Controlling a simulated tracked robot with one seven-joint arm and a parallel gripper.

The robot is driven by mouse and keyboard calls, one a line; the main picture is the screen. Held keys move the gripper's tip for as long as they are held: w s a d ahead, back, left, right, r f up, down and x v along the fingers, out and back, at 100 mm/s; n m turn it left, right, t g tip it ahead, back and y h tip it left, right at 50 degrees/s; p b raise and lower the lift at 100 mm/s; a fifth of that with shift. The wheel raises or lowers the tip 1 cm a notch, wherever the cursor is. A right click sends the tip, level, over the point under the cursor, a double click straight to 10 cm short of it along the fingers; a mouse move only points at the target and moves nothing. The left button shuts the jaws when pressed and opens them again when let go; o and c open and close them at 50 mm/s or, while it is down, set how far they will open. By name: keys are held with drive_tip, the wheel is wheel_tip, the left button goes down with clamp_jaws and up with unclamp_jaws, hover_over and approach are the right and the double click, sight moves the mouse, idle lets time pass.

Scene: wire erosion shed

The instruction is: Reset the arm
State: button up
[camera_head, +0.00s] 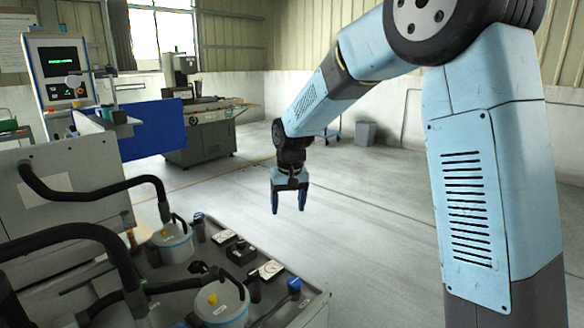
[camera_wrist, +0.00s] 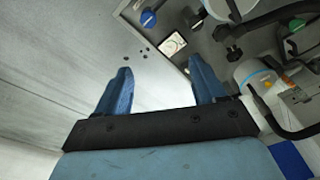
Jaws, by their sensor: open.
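My gripper (camera_head: 289,209) hangs at the end of my light-blue arm, pointing down over the open floor, to the right of the grey machine bench. Its two blue fingers are apart with nothing between them. In the wrist view my gripper (camera_wrist: 160,85) also shows open and empty, with bare floor and the bench edge beyond the fingertips. My arm is bent, reaching up from the right and then down to the middle of the head view.
A grey bench (camera_head: 311,300) at lower left carries white canisters (camera_head: 173,244), black hoses (camera_head: 95,190), small gauges (camera_head: 271,269) and blue knobs (camera_head: 295,284). A control screen (camera_head: 60,62), a blue panel (camera_head: 152,128) and a green-grey machine (camera_head: 205,140) stand behind. A bin (camera_head: 365,132) stands by the wall. The middle floor is clear.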

drive_tip(key=s+d+r+m+t, duration=0.1)
drive_tip(key=s+d+r, duration=0.5)
drive_tip(key=d, duration=0.2)
drive_tip(key=s+d+r+t, duration=0.1)
drive_tip(key=s+d+r, duration=0.5)
drive_tip(key=s+d, duration=0.15)
drive_tip(key=s+d+m+t, duration=0.1)
drive_tip(key=s+d, duration=0.3)
drive_tip(key=s, duration=0.4)
drive_tip(key=s+d+m+t, duration=0.1)
drive_tip(key=s+d, duration=0.4)
drive_tip(key=s, duration=0.3)
drive_tip(key=shift+d+r+h, duration=0.3)
drive_tip(key=shift+c, duration=0.4)
idle(0.9)
